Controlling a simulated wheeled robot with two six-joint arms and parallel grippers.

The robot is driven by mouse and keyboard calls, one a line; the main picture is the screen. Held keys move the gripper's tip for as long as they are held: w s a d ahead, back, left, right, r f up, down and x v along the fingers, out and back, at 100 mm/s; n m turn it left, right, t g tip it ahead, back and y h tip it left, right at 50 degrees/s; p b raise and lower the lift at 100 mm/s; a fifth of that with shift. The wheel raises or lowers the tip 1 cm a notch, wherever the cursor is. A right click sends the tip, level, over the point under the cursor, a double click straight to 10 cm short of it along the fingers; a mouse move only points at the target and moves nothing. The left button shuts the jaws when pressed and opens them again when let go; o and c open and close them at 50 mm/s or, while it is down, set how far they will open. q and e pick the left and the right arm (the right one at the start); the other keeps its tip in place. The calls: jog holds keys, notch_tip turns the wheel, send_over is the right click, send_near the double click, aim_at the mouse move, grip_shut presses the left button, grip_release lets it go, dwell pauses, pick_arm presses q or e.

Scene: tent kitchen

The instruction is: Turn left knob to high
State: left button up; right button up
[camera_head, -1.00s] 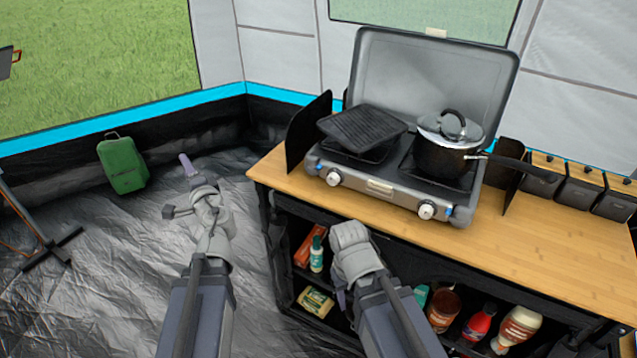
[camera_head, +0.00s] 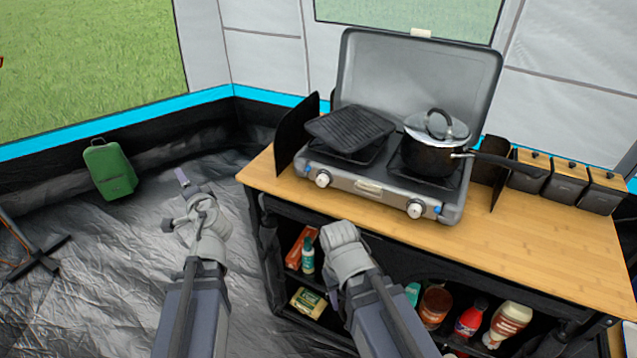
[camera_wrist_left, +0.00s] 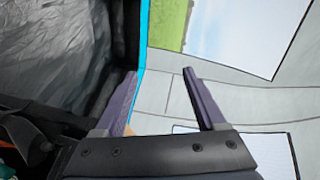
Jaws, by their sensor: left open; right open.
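The left knob (camera_head: 323,179) is a pale round knob on the front panel of the grey camp stove (camera_head: 368,187). The right knob (camera_head: 415,209) sits on the same panel; blue marks show beside the knobs. My left gripper (camera_head: 175,201) is open and empty over the tent floor, well left of the stove. Its two spread fingers also show in the left wrist view (camera_wrist_left: 160,75), with tent wall behind them. My right gripper (camera_head: 338,240) is in front of the table, below the left knob and apart from it. Its fingers are hard to make out.
A griddle (camera_head: 350,128) and a lidded pot (camera_head: 433,150) sit on the stove. The wooden table (camera_head: 540,240) has canisters (camera_head: 570,185) at its right and bottles (camera_head: 507,322) on the shelf below.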

pick_arm(q)
jog(key=d+f+n+g+h, duration=0.1)
jog(key=d+f+n+h, duration=0.1)
jog(key=d+f+h, duration=0.3)
jog(key=n+h+p, duration=0.2)
jog(key=h, duration=1)
send_near(320, 182)
jog(key=w, duration=0.1)
jog(key=shift+g, duration=0.3)
jog(key=b+x, duration=0.3)
jog(key=x, duration=0.4)
jog(key=shift+d+f, duration=0.15)
jog(key=shift+d, duration=0.1)
jog(key=shift+w+d+f, duration=0.1)
jog(key=shift+w+d, duration=0.15)
jog(key=shift+w, duration=0.1)
grip_shut()
